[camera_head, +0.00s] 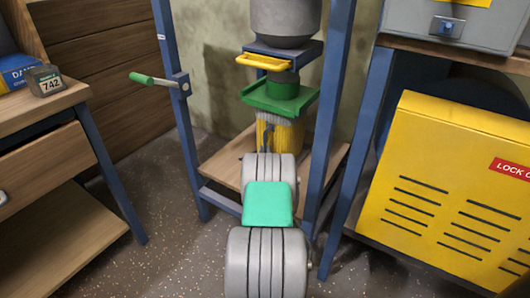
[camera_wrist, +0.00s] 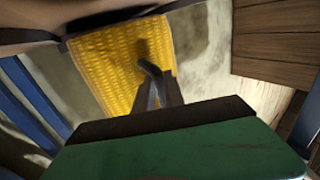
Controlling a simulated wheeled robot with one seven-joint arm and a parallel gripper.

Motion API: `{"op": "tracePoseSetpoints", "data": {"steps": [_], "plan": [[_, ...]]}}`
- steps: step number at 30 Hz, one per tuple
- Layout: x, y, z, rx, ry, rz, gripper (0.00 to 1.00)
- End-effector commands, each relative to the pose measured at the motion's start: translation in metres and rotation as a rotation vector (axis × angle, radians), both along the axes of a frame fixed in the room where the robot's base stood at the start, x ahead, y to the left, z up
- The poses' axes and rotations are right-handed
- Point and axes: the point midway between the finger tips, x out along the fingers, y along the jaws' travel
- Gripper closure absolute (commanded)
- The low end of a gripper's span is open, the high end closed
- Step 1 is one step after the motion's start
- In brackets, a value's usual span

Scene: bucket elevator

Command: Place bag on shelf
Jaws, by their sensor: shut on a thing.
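A yellow woven bag (camera_head: 280,133) hangs just under a green square spout plate (camera_head: 280,98), inside a blue upright frame. In the wrist view the bag (camera_wrist: 115,60) fills the upper middle. My gripper (camera_wrist: 153,80) is shut on the bag, its dark fingers against the bag's face. In the head view the gripper (camera_head: 265,140) is small and partly hidden by my arm. A wooden shelf (camera_head: 222,167) lies low in the blue frame, below the bag. My arm covers its middle, and I cannot tell whether the bag touches it. Another wooden shelf (camera_head: 60,235) is under the bench at left.
A yellow slotted panel (camera_head: 445,190) stands at right. Blue posts (camera_head: 180,110) flank the bag, and a green-handled lever (camera_head: 155,80) sticks out left. Floor is clear between bench and frame.

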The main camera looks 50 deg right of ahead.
Motion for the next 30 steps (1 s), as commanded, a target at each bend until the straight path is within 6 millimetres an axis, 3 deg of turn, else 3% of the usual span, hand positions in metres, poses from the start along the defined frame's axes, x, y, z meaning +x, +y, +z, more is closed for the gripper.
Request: {"op": "tracePoseSetpoints", "data": {"steps": [13, 14, 21, 30], "plan": [[0.0, 0.0, -0.011, -0.001, 0.001, 0.0, 1.0], [0.0, 0.001, -0.013, 0.004, 0.003, 0.0, 0.84], [-0.001, 0.002, -0.016, 0.007, 0.007, 0.0, 0.64], [-0.002, 0.003, -0.014, 0.012, 0.011, 0.0, 0.64]]}}
